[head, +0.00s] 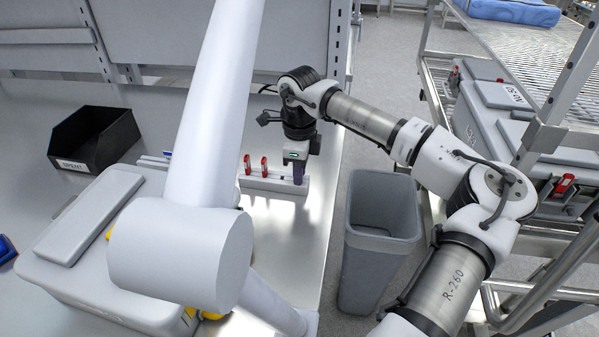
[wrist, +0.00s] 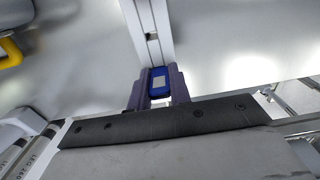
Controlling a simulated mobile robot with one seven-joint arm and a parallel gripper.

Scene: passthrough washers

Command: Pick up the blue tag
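The blue tag (wrist: 158,82) shows in the wrist view as a small blue piece with a pale grey face, at the end of a light rail (wrist: 150,45). My gripper (wrist: 159,88) has a purple finger on each side of the tag, with no clear gap seen, so it looks shut on it. In the head view my gripper (head: 298,173) points down at the right end of the light holder rail (head: 272,185). The tag is hidden there by the fingers. I cannot tell whether the tag still sits in the rail.
Two red tags (head: 264,166) stand in the rail left of my gripper. A black bin (head: 85,140) and a grey lidded box (head: 75,270) are on the bench. A grey waste bin (head: 380,245) stands beside the bench edge. A wire-shelf cart (head: 530,60) is at right.

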